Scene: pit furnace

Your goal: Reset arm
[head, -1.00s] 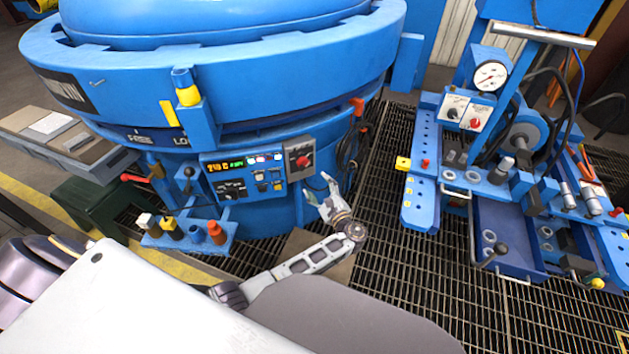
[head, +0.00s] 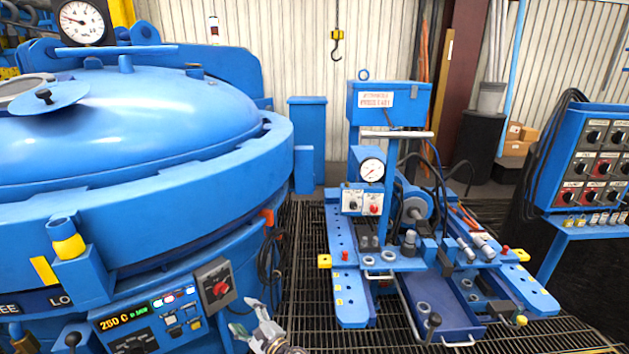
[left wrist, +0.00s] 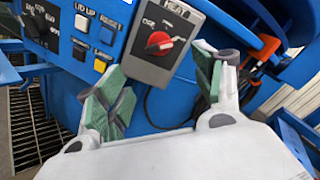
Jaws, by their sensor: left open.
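My left gripper (head: 252,322) is at the bottom of the head view, just right of the furnace control panel (head: 158,322). In the left wrist view the same gripper (left wrist: 160,90) has its green-padded fingers spread apart with nothing between them. A grey switch box with a red knob (left wrist: 159,42) lies beyond the fingertips. The red knob also shows in the head view (head: 220,288), up and left of the gripper. The fingers appear apart from it. My right gripper is in neither view.
The blue furnace (head: 150,110) with its domed lid fills the left. A blue bench with a pressure gauge (head: 371,171) stands to the right on the grated floor. A switch cabinet (head: 590,150) is at far right. Open grating (head: 310,300) lies between furnace and bench.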

